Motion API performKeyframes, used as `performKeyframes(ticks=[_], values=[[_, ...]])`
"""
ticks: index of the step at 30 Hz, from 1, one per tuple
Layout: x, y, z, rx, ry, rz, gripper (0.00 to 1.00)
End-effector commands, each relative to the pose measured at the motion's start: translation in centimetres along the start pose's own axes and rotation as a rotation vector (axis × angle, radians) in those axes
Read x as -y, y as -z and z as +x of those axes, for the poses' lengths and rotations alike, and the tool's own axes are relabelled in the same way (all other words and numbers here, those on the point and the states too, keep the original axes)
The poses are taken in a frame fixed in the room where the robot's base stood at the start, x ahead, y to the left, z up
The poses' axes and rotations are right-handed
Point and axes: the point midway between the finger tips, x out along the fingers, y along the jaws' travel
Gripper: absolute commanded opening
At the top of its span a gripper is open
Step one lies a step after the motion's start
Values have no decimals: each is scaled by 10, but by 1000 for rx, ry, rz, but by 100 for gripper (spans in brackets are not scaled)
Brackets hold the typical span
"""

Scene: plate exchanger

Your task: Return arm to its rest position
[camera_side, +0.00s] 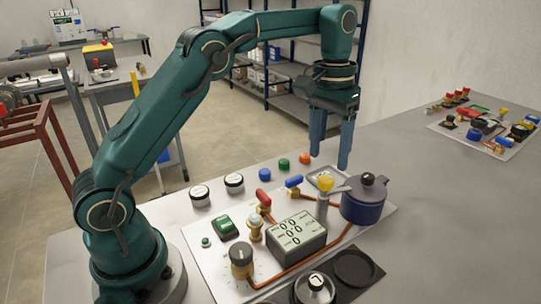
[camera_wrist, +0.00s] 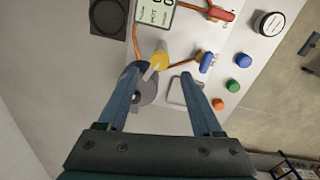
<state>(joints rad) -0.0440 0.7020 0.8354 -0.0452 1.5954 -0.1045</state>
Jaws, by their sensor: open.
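My green arm is bent over the white panel, and my gripper (camera_side: 332,162) points down with its two blue fingers apart and empty. It hangs above the back right part of the panel, near the blue pot (camera_side: 367,203) with a black knob and the yellow-topped valve (camera_side: 326,186). The blue pot (camera_wrist: 147,88) is partly hidden behind the left finger.
The panel (camera_side: 222,262) carries a display box (camera_side: 296,238), red (camera_side: 264,198) and blue (camera_side: 293,182) valve handles, coloured buttons, gauges and copper pipes. A second panel (camera_side: 485,130) lies at the far right. Shelves (camera_side: 285,75) stand behind. The table right of the pot is clear.

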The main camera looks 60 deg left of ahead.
Motion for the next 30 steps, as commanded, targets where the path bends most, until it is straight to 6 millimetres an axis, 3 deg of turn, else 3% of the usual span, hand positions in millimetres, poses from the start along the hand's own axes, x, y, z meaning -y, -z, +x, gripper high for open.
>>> performKeyframes(ticks=[5, 9, 16, 23, 30], values=[[-3, -4, -32, -78, -8, 9, 67], [-3, -28, -66, -140, -13, 18, 67], [0, -77, -95, -247, -16, 43, 67], [6, -129, -95, -349, -15, 71, 67], [16, -178, -62, -441, -9, 108, 67]])
